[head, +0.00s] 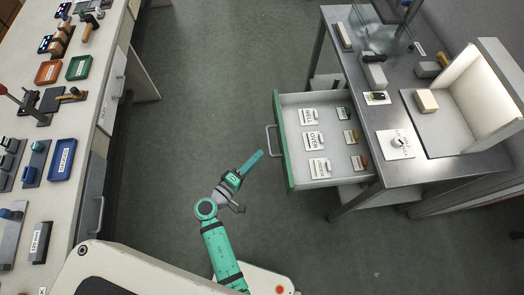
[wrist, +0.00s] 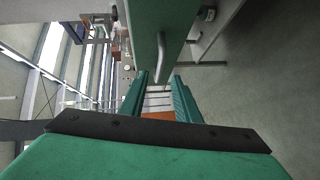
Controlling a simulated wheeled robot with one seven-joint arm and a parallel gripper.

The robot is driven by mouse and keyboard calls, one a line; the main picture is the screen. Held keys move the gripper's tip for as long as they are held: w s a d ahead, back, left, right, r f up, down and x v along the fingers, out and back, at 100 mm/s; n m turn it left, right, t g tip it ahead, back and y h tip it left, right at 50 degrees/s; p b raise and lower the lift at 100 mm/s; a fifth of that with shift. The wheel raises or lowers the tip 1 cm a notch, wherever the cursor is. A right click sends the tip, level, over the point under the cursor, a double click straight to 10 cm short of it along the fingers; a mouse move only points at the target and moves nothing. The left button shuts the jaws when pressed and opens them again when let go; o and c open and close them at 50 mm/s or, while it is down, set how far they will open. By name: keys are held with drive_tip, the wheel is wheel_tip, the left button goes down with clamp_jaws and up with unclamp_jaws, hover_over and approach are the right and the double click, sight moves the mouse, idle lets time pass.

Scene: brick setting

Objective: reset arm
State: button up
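My arm is green and grey and stands over the floor between the two benches in the head view. My gripper (head: 257,156) is near the open drawer's front, to the left of its handle (head: 271,139) and a little below it. In the wrist view my gripper (wrist: 160,80) shows two green fingers set apart with nothing held between them. The drawer's green front (wrist: 147,35) and its handle (wrist: 162,57) are just beyond the fingertips. I see no contact between the fingers and the handle.
The drawer (head: 290,100) is pulled out from the right metal table (head: 430,174) and holds several labelled cards and small blocks. A lit box (head: 490,90) stands on that table. The left bench (head: 100,60) carries trays and tools. The floor (head: 200,80) between is clear.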

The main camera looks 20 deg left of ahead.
drive_tip(key=shift+s+a+r, duration=0.1)
drive_tip(key=shift+s+a, duration=0.15)
drive_tip(key=shift+s, duration=0.4)
drive_tip(key=shift+w, duration=0.1)
drive_tip(key=s+d+f+m+g+y, duration=0.2)
drive_tip(key=s+d+f+y, duration=0.1)
drive_tip(key=s, duration=0.4)
drive_tip(key=s+d+f+m+g+y, duration=0.2)
drive_tip(key=s+d+f, duration=0.2)
drive_tip(key=s, duration=0.3)
drive_tip(key=s+d+r+m+t, duration=0.1)
drive_tip(key=s+d+r+m, duration=0.1)
drive_tip(key=r, duration=0.5)
drive_tip(key=s+d+r+m+t, duration=0.1)
drive_tip(key=s+d+r+m, duration=0.2)
drive_tip(key=r, duration=0.4)
drive_tip(key=s+d+r+m+t, duration=0.2)
drive_tip(key=s+d+r+m, duration=0.1)
drive_tip(key=r, duration=0.5)
drive_tip(key=shift+s+d+y, duration=0.2)
drive_tip(key=shift+s+y, duration=0.1)
drive_tip(key=shift+s, duration=0.6)
